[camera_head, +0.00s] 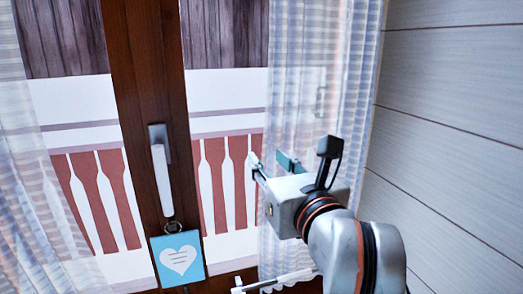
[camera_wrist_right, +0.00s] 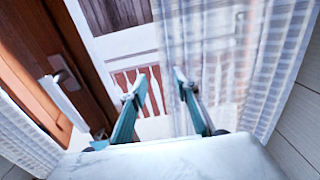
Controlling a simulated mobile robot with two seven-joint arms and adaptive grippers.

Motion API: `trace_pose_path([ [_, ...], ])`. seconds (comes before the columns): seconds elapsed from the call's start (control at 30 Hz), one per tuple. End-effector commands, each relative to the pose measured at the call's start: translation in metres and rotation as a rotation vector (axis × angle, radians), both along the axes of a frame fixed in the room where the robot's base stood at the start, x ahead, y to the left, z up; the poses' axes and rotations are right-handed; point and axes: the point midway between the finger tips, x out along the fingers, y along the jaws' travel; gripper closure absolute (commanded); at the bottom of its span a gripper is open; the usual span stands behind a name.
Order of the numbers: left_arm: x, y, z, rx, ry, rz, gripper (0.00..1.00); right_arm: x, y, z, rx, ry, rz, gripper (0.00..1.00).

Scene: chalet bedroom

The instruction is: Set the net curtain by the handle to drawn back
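The sheer net curtain (camera_head: 305,80) on the right hangs beside the window, in folds and partly spread across the glass. It also shows in the right wrist view (camera_wrist_right: 210,50), its left edge behind the gap between the fingers. The white handle (camera_head: 162,178) is on the brown frame, left of that curtain, and shows at the left in the wrist view (camera_wrist_right: 60,95). My right gripper (camera_head: 273,164) is in front of the curtain, with its teal fingers apart (camera_wrist_right: 155,88) and nothing visibly held. Whether it touches the cloth is unclear. My left gripper is not in view.
A blue tag with a white heart (camera_head: 178,260) hangs below the handle. Another net curtain (camera_head: 35,205) hangs at the left. A pale panelled wall (camera_head: 455,100) stands close on the right. A thin white bar (camera_head: 275,282) shows low below my gripper; I cannot tell what it is.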

Motion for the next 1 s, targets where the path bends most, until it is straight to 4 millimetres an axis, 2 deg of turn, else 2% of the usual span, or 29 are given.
trace_pose_path([
  [0.1, -0.003, 0.000, -0.004, 0.001, 0.007, -0.001, 1.00, 0.019, 0.006, 0.000, -0.002, 0.000, -0.003, 0.69],
  [0.3, -0.003, 0.000, -0.005, 0.001, 0.008, -0.001, 1.00, 0.044, 0.013, 0.000, -0.001, -0.001, -0.003, 0.69],
  [0.43, -0.002, 0.000, -0.005, 0.001, 0.007, -0.001, 1.00, 0.051, 0.016, 0.000, 0.000, -0.001, -0.003, 0.69],
  [0.7, 0.000, 0.000, -0.002, 0.000, 0.000, 0.000, 1.00, 0.053, 0.016, 0.000, 0.002, -0.002, -0.002, 0.69],
  [0.73, 0.001, 0.000, -0.001, 0.000, -0.001, 0.000, 1.00, 0.053, 0.016, 0.000, 0.002, -0.002, -0.003, 0.72],
  [0.83, 0.001, 0.000, 0.000, -0.001, -0.003, 0.000, 1.00, 0.053, 0.016, 0.000, 0.002, -0.002, -0.003, 0.98],
  [1.0, 0.001, 0.000, 0.000, -0.001, -0.003, 0.000, 1.00, 0.053, 0.016, 0.000, 0.002, -0.002, -0.003, 1.00],
])
